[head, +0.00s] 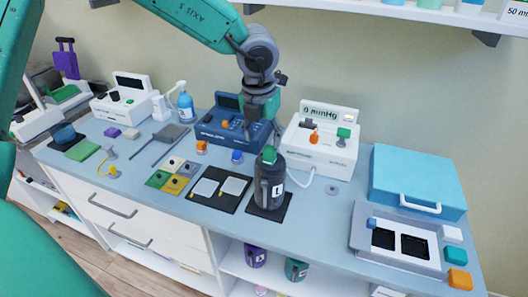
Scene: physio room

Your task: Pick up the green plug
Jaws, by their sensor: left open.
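A green plug-like piece (269,154) sits on top of a dark canister (270,183) with a white label, standing on a black mat near the counter's middle. Another small green piece (343,133) sits on the white pressure device to the right; I cannot tell for certain which is the plug. My left gripper (262,128) is open and points down, in front of the dark blue device and above and behind the canister. Its fingertips are small and partly hard to make out. It appears apart from both green pieces. My right gripper is out of view.
A white device (322,154) reading mmHg and a blue case (417,176) stand at right. An orange plug (201,147) and a blue one (237,157) stand left of the canister. A black mat (217,200) with pale pads lies nearby. Bare counter shows right of the canister.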

